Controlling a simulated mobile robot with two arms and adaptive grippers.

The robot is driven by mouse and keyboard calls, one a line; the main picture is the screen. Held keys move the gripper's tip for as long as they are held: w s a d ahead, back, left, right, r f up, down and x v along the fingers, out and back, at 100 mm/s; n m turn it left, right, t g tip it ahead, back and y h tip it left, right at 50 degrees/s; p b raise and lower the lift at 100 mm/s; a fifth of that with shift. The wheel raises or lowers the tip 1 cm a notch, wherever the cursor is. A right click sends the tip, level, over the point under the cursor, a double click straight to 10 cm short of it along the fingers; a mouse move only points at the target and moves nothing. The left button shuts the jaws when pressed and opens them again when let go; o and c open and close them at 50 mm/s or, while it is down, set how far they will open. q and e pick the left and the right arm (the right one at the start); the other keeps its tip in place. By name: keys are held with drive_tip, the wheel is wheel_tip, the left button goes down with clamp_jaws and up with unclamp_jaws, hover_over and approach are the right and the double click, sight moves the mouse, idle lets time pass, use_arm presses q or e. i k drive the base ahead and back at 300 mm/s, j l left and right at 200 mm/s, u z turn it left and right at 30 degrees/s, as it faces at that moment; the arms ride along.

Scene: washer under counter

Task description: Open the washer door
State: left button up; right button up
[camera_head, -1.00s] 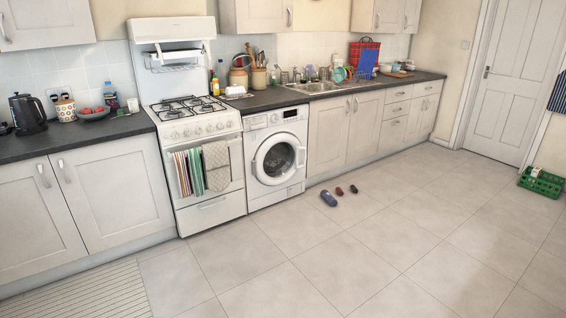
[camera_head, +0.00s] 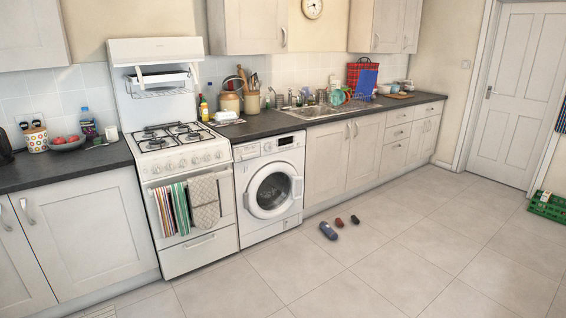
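The white washer (camera_head: 270,182) stands under the dark counter, between the stove and the base cabinets. Its round door (camera_head: 273,190) has a white ring around dark glass and appears shut flat against the front. A handle part (camera_head: 297,187) shows at the right edge of the door ring. A control panel with a dial and display runs along the washer's top. Neither of my grippers is in view.
The white stove (camera_head: 187,195) with hanging towels (camera_head: 188,205) stands just left of the washer. Slippers or shoes (camera_head: 328,231) and small dark items (camera_head: 347,220) lie on the floor right of the washer. A green crate (camera_head: 546,207) is at the far right. The tiled floor in front is mostly clear.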

sight(251, 203)
drive_tip(key=i, duration=2.2)
